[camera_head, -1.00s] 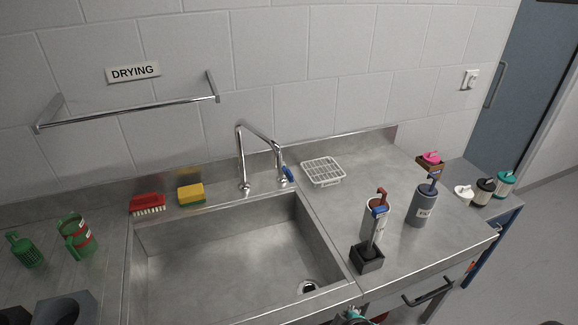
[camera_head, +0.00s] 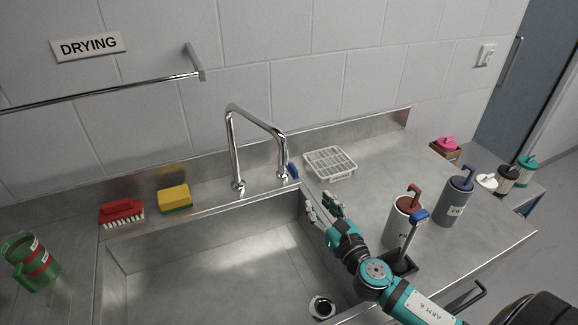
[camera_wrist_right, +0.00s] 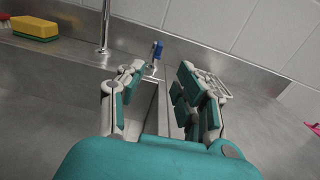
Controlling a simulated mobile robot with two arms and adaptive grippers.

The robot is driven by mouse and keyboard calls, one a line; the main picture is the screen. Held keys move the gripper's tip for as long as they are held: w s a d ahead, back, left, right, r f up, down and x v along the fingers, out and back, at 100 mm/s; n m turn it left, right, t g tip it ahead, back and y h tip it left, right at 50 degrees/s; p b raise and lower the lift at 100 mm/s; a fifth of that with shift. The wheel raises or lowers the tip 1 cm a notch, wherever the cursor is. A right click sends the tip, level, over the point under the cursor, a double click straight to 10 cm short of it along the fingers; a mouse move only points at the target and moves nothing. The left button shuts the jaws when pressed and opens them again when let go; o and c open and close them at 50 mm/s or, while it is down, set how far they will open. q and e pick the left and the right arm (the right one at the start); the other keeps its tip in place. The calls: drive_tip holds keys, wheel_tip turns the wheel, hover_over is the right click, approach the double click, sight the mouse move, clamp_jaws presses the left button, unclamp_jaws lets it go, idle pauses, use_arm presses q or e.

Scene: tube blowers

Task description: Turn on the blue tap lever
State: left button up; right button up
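The blue tap lever (camera_head: 292,171) sits at the right base of the chrome tap (camera_head: 234,150), behind the sink. In the right wrist view the blue lever (camera_wrist_right: 157,50) stands ahead, between and beyond my fingers. My right gripper (camera_head: 325,206) is over the right edge of the sink, in front of the lever and apart from it. Its fingers are spread with nothing between them, as the right wrist view also shows (camera_wrist_right: 158,97). My left gripper is not in view.
A white drying rack (camera_head: 330,163) lies right of the tap. A white dispenser (camera_head: 402,222), a grey bottle (camera_head: 455,200) and a blue-handled brush (camera_head: 412,232) in a dark holder stand near my right arm. A yellow sponge (camera_head: 174,199) and red brush (camera_head: 122,212) lie left. The sink basin (camera_head: 210,265) is empty.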

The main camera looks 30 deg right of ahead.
drive_tip(key=w+r, duration=0.1)
drive_tip(key=w, duration=0.1)
drive_tip(key=p, duration=0.1)
approach(294, 167)
drive_tip(key=w, duration=0.9)
drive_tip(key=shift+w+d+p, duration=0.2)
drive_tip(key=shift+p, duration=0.1)
drive_tip(key=shift+w, duration=0.4)
drive_tip(key=c, duration=0.7)
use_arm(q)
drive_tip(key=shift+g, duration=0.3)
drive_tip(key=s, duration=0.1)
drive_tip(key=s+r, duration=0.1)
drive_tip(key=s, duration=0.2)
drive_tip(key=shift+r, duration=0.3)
use_arm(e)
clamp_jaws()
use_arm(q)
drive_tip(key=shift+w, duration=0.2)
